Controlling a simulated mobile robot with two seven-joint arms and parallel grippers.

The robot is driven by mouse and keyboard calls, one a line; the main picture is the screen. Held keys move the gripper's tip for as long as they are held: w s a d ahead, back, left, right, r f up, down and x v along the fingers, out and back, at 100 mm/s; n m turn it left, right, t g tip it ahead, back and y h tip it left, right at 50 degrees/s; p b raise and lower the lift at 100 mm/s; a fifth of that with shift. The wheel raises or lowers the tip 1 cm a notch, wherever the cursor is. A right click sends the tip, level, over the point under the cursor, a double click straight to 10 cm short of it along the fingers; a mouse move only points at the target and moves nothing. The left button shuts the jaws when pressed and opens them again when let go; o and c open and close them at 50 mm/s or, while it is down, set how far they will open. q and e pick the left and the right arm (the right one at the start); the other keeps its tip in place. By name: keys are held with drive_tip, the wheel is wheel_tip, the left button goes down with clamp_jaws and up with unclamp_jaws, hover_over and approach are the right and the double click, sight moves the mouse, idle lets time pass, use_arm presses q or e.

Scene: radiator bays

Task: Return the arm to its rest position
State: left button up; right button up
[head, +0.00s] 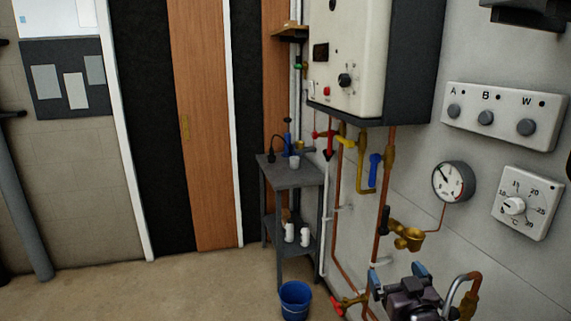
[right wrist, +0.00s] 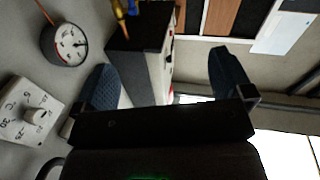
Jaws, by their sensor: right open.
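My right gripper (head: 398,276) shows at the bottom right of the head view, low in front of the wall pipes, with two blue fingertips apart. In the right wrist view the two dark blue fingers of the same gripper (right wrist: 164,72) stand wide apart, with nothing held between them. The boiler (right wrist: 140,60) shows behind the gap in that view, at a distance. My left gripper is not in view.
The boiler (head: 345,60), a round gauge (head: 453,181), a thermostat dial (head: 526,204) and a three-knob panel (head: 500,117) are on the right wall. Pipes and valves run below the boiler. A grey trolley (head: 290,178) and a blue bucket (head: 295,302) stand left of them. Floor at left is clear.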

drive_tip(key=s+d+f+g+h, duration=0.1)
drive_tip(key=s+d+f+g, duration=0.1)
drive_tip(key=s+f, duration=1)
drive_tip(key=s+d+f+m+g, duration=0.1)
drive_tip(key=s+f+g, duration=0.3)
drive_tip(key=s+f, duration=0.8)
drive_tip(key=s, duration=0.3)
drive_tip(key=shift+d+f+g+h, duration=0.35)
drive_tip(key=shift+d+g+h, duration=0.05)
drive_tip(key=shift+w, duration=0.1)
